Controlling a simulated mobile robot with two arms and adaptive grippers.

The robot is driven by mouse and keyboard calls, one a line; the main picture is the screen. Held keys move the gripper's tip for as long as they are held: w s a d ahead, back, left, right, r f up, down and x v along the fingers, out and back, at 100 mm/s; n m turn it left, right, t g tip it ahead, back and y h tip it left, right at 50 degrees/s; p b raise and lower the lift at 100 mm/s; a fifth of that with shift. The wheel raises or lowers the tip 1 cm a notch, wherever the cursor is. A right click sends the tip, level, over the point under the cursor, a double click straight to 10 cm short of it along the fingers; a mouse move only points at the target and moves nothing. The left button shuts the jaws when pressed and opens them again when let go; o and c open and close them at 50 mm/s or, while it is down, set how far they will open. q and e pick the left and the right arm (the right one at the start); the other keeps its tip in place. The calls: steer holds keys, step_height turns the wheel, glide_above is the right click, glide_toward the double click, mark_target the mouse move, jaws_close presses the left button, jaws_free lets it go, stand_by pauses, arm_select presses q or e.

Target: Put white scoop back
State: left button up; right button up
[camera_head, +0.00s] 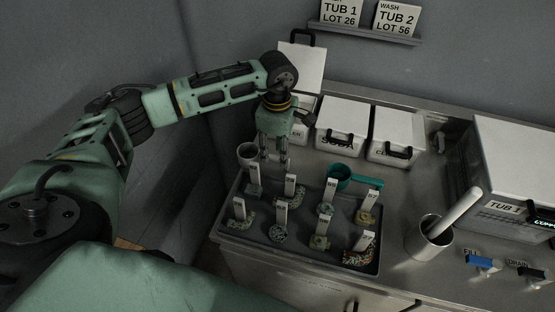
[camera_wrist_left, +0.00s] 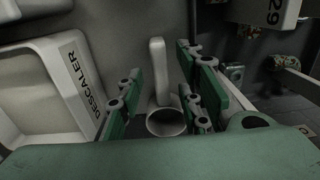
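The white scoop shows in the head view as a pale round cup (camera_head: 247,154) at the tray's back left corner, beside my left gripper (camera_head: 274,162). In the left wrist view, the scoop's handle (camera_wrist_left: 157,72) points up the picture and its round cup (camera_wrist_left: 166,123) lies below it. The left gripper's two green fingers (camera_wrist_left: 165,98) are apart, one on each side of the scoop, with gaps visible to the handle. A bin labelled DESCALER (camera_wrist_left: 62,88) stands open to the left in the wrist view. My right gripper is not in view.
The dark tray (camera_head: 237,243) holds several small labelled pieces on stands. A teal scoop (camera_head: 340,177) lies at its back edge. Two closed white bins (camera_head: 342,117) (camera_head: 395,130) stand behind. A metal cup (camera_head: 429,240) with a white rod and the TUB 1 unit (camera_head: 520,150) are at right.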

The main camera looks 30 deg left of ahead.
arm_select(q)
step_height(320, 180, up, 8)
steer(key=b, duration=0.2)
steer(key=shift+r, duration=0.2)
steer(key=shift+c, duration=0.5)
stand_by(0.6)
